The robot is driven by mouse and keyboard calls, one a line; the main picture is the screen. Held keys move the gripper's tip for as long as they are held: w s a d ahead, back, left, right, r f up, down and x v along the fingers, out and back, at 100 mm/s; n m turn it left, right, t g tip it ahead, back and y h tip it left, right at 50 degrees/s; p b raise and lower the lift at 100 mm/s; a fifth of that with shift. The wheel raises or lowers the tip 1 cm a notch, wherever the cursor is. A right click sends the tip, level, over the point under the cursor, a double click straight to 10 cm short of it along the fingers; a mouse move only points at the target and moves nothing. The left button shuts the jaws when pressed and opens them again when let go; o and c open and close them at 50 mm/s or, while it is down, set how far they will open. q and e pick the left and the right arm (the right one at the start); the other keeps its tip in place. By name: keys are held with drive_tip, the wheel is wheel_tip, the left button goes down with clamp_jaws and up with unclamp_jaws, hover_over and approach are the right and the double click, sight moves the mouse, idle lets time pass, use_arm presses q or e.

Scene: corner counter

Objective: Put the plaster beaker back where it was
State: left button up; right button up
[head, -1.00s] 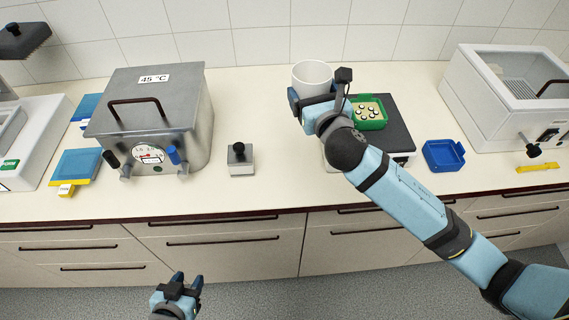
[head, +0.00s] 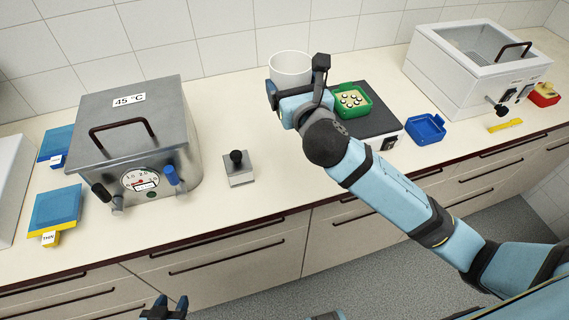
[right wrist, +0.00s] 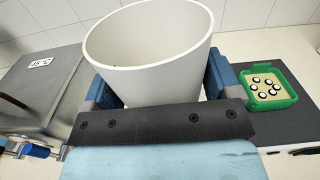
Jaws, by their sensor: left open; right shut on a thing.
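The plaster beaker (head: 289,68) is a white, wide-mouthed cup at the back of the counter. It also fills the middle of the right wrist view (right wrist: 150,50), with its rim slightly tilted there. My right gripper (head: 285,101) is shut on it, one blue finger on each side; my forearm hides its lower part in the head view. I cannot tell whether its base touches the counter. My left gripper (head: 165,308) is open and empty at the bottom edge of the head view, in front of the counter.
A steel box marked 45 °C (head: 130,140) stands left. A small block with a black knob (head: 238,170) sits mid-counter. A green tray (head: 352,112) rests on a dark-topped device (head: 378,124) right of the beaker. A blue tray (head: 426,130) and white chamber (head: 470,85) are farther right.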

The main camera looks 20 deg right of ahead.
wheel_tip(320, 180, down, 19)
drive_tip(key=b, duration=0.4)
drive_tip(key=shift+f, duration=0.45)
drive_tip(key=shift+f, duration=0.15)
drive_tip(key=o, duration=1)
drive_tip(key=shift+r, duration=0.25)
drive_tip(key=s, duration=0.5)
drive_tip(key=s+b, duration=0.1)
drive_tip(key=s, duration=0.4)
drive_tip(key=shift+s+d+f, duration=0.15)
drive_tip(key=shift+s+d, duration=0.05)
drive_tip(key=shift+s, duration=0.9)
